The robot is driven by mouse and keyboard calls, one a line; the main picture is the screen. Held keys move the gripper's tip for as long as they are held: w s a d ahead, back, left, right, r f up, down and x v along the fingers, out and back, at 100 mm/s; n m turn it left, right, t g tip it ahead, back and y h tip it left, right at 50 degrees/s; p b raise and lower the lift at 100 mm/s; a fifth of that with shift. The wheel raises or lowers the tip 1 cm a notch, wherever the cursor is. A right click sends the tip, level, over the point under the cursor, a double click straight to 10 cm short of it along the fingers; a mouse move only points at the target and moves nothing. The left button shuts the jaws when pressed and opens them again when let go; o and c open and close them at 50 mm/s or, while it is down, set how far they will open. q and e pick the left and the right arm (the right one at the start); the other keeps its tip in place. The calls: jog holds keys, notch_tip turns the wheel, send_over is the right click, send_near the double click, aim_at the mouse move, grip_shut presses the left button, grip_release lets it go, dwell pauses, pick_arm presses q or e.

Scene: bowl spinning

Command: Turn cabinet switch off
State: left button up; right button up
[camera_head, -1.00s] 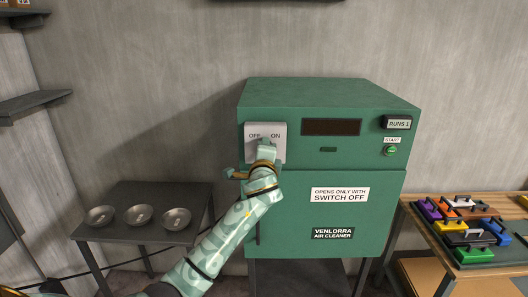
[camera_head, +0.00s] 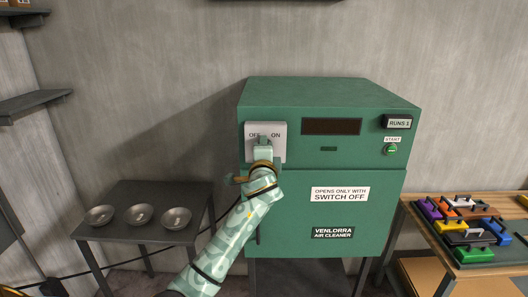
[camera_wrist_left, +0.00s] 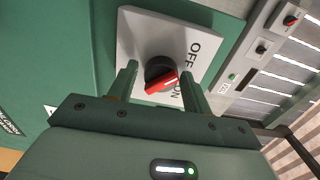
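The green cabinet (camera_head: 290,215) stands against the wall, with a light switch plate (camera_head: 280,150) marked OFF and ON at its upper left. In the left wrist view the plate (camera_wrist_left: 137,42) carries a round black switch hub with a red handle (camera_wrist_left: 160,83). My left gripper (camera_head: 263,146) is at the plate and hides the switch in the head view. In the wrist view its two fingers (camera_wrist_left: 158,78) stand apart on either side of the switch, with visible gaps. The red handle lies near the word ON. My right gripper is not in view.
The cabinet has a dark display (camera_head: 331,127), a RUNS 1 sign (camera_head: 398,122) and a green START button (camera_head: 391,149). A dark table with metal bowls (camera_head: 138,215) stands at left. A wooden table with colourful handled blocks (camera_head: 467,239) stands at right.

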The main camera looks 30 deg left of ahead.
pick_arm(q)
jog(key=shift+o, duration=0.4)
jog(key=shift+s, duration=0.1)
jog(key=b+v, duration=0.1)
jog(key=v, duration=1.5)
jog(key=shift+s, duration=0.15)
